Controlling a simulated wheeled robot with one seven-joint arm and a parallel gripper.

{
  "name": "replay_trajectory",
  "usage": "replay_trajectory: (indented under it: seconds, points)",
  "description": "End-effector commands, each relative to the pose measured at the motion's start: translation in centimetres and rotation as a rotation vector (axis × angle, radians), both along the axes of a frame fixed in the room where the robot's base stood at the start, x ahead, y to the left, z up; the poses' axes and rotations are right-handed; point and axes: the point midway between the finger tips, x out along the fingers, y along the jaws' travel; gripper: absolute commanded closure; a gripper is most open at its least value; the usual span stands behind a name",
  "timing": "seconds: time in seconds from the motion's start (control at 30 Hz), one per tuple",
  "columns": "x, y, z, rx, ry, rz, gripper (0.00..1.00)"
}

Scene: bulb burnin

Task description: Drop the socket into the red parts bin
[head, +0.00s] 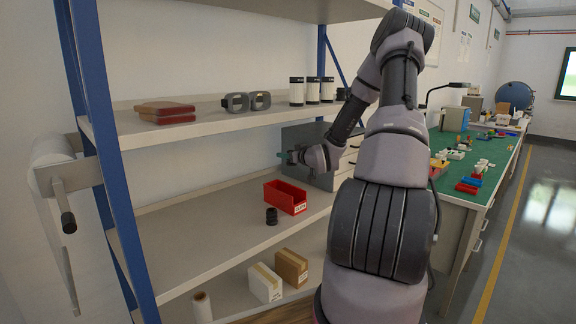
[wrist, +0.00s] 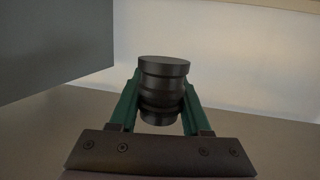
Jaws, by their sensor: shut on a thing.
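My gripper (head: 285,154) is raised above the middle shelf, over and slightly behind the red parts bin (head: 285,198). In the wrist view its green fingers are shut on a black, ribbed, round socket (wrist: 163,88). The held socket is not clear in the head view. The red bin stands open-topped on the shelf with a white label on its front; its inside is only partly seen.
A grey cabinet (head: 300,140) stands behind the bin, close to my gripper; a grey surface also fills the wrist view's upper left. The upper shelf (head: 205,117) holds several items. The middle shelf's left part is clear. Two boxes (head: 291,268) sit below.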

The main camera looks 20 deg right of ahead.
Motion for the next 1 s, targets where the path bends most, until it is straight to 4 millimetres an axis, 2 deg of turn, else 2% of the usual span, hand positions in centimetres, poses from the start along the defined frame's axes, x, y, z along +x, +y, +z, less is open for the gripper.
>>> replay_trajectory:
  seconds: [0.17,0.5,0.63,1.0]
  points:
    - [0.1,-0.1,-0.3,0.002,0.002,-0.003,1.00]
    - [0.1,0.0,-4.1,0.002,0.002,-0.002,1.00]
    - [0.1,0.0,-5.0,0.001,0.001,-0.001,1.00]
    - [0.1,0.0,-5.5,0.000,0.000,-0.002,1.00]
